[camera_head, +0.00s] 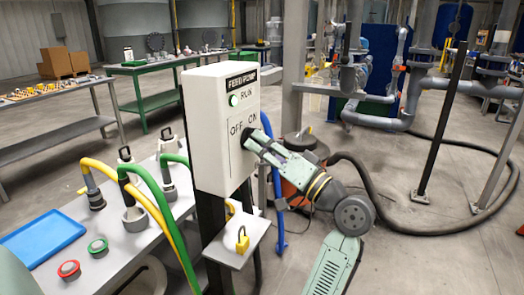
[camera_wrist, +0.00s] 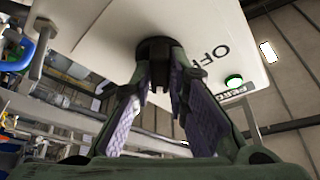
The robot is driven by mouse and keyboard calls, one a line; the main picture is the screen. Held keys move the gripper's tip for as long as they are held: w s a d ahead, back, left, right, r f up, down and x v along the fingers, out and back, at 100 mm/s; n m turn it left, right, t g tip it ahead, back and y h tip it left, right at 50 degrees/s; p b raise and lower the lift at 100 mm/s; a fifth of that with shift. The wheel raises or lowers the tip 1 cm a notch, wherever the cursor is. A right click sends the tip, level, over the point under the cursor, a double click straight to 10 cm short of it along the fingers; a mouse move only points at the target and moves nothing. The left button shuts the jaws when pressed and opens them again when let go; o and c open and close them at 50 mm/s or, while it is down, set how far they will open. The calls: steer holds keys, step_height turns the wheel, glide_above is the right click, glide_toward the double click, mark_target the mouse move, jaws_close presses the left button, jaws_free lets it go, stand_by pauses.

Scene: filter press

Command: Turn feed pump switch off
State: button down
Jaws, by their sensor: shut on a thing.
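The feed pump box (camera_head: 208,120) is a white upright cabinet labelled FEED PUMP, with RUN, OFF and ON on its front. Its green RUN lamp (camera_head: 234,100) looks bright, and it also shows in the wrist view (camera_wrist: 233,81). The black round switch (camera_wrist: 155,47) is on the front face below OFF and ON. My gripper (camera_head: 259,143) reaches it from the right in the head view. In the wrist view my gripper (camera_wrist: 161,78) has its two fingers closed on the switch. The fingers hide much of the switch, so I cannot tell which way it points.
A small shelf (camera_head: 236,243) with a yellow padlock-like piece (camera_head: 242,240) juts out below the box. A bench with a blue tray (camera_head: 42,238), red button (camera_head: 69,269) and green button (camera_head: 97,247) stands left. A black hose (camera_head: 380,205) lies on the floor at right.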

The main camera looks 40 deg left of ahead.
steer(key=shift+w+a+r+n+g+h+b, duration=0.15)
steer(key=shift+n+g+h+b, duration=0.35)
steer(key=shift+n+g+b, duration=2.2)
steer(key=shift+w+a+f+n+g+h+b, duration=0.1)
steer(key=shift+w+n+g+h+b, duration=0.65)
steer(key=shift+n+b, duration=3.5)
steer(key=shift+s+a+r+n+g+h+b, duration=0.2)
steer(key=shift+n+g+b, duration=1.75)
steer(key=shift+n, duration=3.3)
steer(key=shift+d+f+g+p, duration=0.15)
steer(key=shift+g+p, duration=0.15)
steer(key=c, duration=1.6)
jaws_free()
steer(key=shift+s, duration=0.15)
steer(key=shift+o, duration=0.2)
steer(key=shift+f, duration=0.1)
